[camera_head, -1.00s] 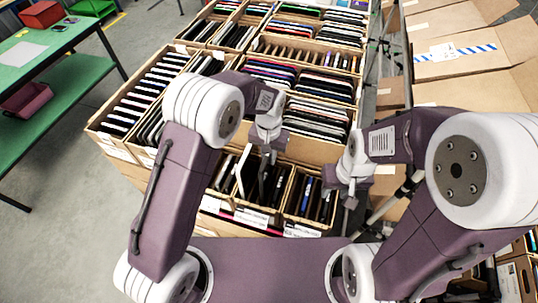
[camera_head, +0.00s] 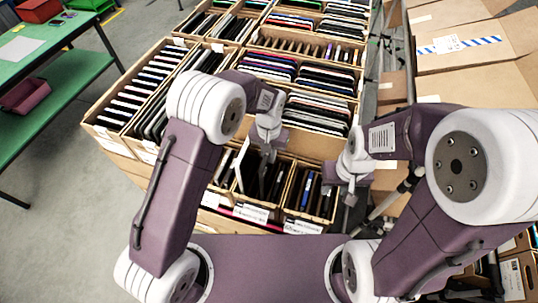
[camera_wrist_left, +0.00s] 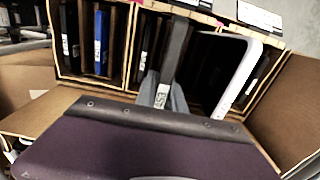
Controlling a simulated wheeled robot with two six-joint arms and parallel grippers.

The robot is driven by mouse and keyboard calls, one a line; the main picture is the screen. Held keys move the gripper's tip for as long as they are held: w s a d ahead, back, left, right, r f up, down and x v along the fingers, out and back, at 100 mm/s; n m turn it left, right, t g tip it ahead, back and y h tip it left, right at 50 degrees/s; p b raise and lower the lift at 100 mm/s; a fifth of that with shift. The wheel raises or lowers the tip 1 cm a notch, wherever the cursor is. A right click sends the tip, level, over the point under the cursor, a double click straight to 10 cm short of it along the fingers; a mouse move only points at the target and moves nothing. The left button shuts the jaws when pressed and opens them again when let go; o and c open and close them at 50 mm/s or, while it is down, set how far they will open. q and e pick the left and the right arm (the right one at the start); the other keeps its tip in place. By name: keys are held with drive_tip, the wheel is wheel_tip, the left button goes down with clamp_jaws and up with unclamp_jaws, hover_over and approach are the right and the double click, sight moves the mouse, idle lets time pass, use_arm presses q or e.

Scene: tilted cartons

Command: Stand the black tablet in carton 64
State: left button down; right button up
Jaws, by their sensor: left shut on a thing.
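My left gripper (camera_head: 266,150) is over the front row of cartons, shut on a black tablet (camera_wrist_left: 178,45). The tablet is upright and edge-on in the left wrist view, at the middle front carton; how deep it sits I cannot tell. A white-edged tablet (camera_wrist_left: 238,78) leans in that carton, beside the held one. The middle front carton (camera_head: 252,213) has a white label whose number is too small to read, so I cannot tell which carton is 64. My right gripper (camera_head: 350,185) hangs right of the front cartons; its fingertips are unclear.
The right front carton (camera_head: 302,225) holds dark and blue devices, with some free gaps. Cartons behind are packed with upright devices (camera_head: 315,115). Large open cardboard boxes (camera_head: 465,75) stand at the right. A green table (camera_head: 40,60) is at the left, with grey floor between.

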use_arm(q)
drive_tip(key=shift+f, duration=0.25)
idle(0.3)
idle(0.4)
drive_tip(key=c, duration=1.3)
unclamp_jaws()
drive_tip(key=shift+c, duration=0.2)
wheel_tip(320, 180, up, 9)
drive_tip(key=b, duration=0.2)
drive_tip(key=shift+b, duration=0.3)
drive_tip(key=shift+r, duration=0.15)
wheel_tip(320, 180, up, 7)
drive_tip(key=p, duration=0.7)
